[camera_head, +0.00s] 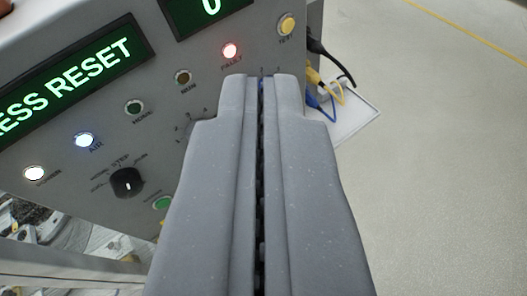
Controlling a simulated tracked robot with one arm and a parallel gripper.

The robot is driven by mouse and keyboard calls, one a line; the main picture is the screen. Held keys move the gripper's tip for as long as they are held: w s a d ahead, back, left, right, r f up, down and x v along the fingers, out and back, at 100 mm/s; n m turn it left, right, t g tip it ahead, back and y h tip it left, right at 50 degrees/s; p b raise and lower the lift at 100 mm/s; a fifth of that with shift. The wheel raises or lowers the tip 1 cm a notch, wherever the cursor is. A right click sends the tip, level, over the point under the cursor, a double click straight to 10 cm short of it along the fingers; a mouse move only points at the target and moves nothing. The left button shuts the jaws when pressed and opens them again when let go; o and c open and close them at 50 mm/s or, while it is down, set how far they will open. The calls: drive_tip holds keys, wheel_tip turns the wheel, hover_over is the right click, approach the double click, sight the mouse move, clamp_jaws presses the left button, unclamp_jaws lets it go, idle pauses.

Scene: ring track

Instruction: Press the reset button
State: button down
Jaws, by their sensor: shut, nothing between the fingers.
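My gripper (261,80) is shut and empty, its two grey fingers side by side in the middle of the view. Its tips lie over the right part of a grey control panel (205,60). No button with a readable reset label shows. A sliver of blue shows in the slit between the fingertips; I cannot tell what it belongs to. The panel behind the fingers is hidden, so I cannot tell whether the tips touch it. A green display (70,75) on the panel reads "ESS RESET", cut off at the left.
The red fault lamp (230,50) is lit. A yellow button (287,25) is at the upper right, a black rotary knob (127,182) at the lower left, and a green button (162,203) beside the fingers. Cables (325,95) hang at the panel's right edge. Open floor (440,170) lies right.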

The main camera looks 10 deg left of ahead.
drive_tip(key=w+d+f+m+g+y+p, duration=0.1)
drive_tip(key=w+d+f+m+y, duration=0.1)
drive_tip(key=f, duration=0.7)
drive_tip(key=w+d+f+m+g+y+p, duration=0.1)
drive_tip(key=w+f+m, duration=0.3)
drive_tip(key=f, duration=0.6)
drive_tip(key=w+d+f+m+g+y, duration=0.2)
drive_tip(key=w+d+f+m+y, duration=0.1)
drive_tip(key=f, duration=0.6)
drive_tip(key=shift+w+d+f+m+p, duration=0.25)
drive_tip(key=shift+w+d+m+p, duration=0.2)
drive_tip(key=shift+w, duration=0.8)
drive_tip(key=a+r+x, duration=0.1)
drive_tip(key=x, duration=1.2)
drive_tip(key=shift+w+r, duration=0.15)
drive_tip(key=shift+w, duration=0.2)
drive_tip(key=shift+a, duration=0.15)
